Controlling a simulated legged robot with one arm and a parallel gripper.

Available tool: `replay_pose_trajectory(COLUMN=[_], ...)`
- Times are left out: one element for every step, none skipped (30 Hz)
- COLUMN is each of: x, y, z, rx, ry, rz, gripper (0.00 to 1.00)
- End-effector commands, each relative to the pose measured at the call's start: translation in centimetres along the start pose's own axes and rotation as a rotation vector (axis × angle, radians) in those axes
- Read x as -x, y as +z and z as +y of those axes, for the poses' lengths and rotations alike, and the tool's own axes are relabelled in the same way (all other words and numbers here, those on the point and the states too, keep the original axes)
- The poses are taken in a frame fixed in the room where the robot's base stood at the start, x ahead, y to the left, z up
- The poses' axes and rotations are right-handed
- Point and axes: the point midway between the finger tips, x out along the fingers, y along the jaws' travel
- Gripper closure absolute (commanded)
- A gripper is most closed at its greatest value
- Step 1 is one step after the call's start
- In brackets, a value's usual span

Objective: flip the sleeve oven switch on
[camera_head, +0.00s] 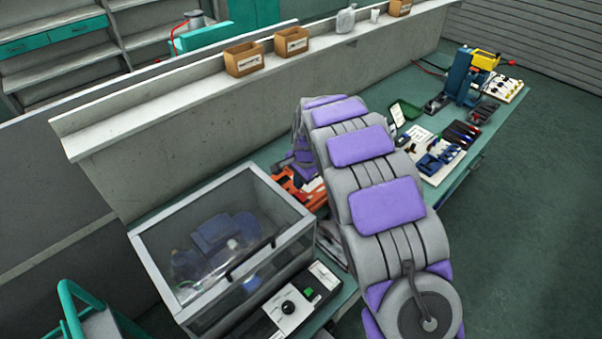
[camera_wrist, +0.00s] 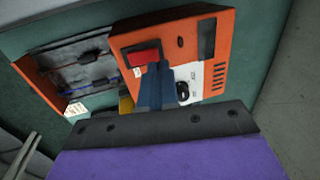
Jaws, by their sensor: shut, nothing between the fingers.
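In the wrist view the sleeve oven (camera_wrist: 192,33) is an orange housing with a red rocker switch (camera_wrist: 144,57), a white panel with a black knob (camera_wrist: 182,90), and slots. My gripper (camera_wrist: 154,68) is shut and empty. Its dark blue fingers point at the housing, with the tips at the lower edge of the red switch. I cannot tell whether they touch it or which way the rocker is tipped. In the head view the orange oven (camera_head: 312,198) shows partly behind my arm, on the green bench; my fingers cannot be made out there.
A clear-lidded box (camera_head: 225,245) with a knob panel (camera_head: 289,309) stands left of my arm. A grey wall with a ledge (camera_head: 190,95) runs behind the bench. Tools and a blue press (camera_head: 461,78) occupy the bench's far end. An open orange-edged tray (camera_wrist: 68,73) adjoins the oven.

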Motion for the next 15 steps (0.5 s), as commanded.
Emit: replay_pose_trajectory(x=[-1.1,-1.4,-1.9,-2.1,-2.3,-2.5,-2.6,-2.6,-2.7,-2.6,-2.6,-2.6,-2.6,-2.6,-2.6], y=[0.1,0.1,0.1,0.1,0.1,0.1,0.1,0.1,0.1,0.1,0.1,0.1,0.1,0.0,0.0], z=[0.1,0.1,0.1,0.1,0.1,0.1,0.1,0.1,0.1,0.1,0.1,0.1,0.1,0.1,0.1], rx=[0.0,0.0,0.0,0.0,0.0,0.0,0.0,0.0,0.0,0.0,0.0,0.0,0.0,0.0,0.0], ry=[0.002,0.003,0.003,0.003,0.003,0.003,0.003,0.003,0.003,0.003,0.003,0.002,0.002,0.002,0.002], rz=[-0.002,-0.002,-0.002,-0.002,-0.002,-0.002,-0.002,-0.002,-0.002,-0.002,-0.002,-0.002,-0.001,-0.001,-0.001], gripper=[1.0,1.0,1.0,1.0,1.0,1.0,1.0,1.0,1.0,1.0,1.0,1.0,1.0,1.0,1.0])
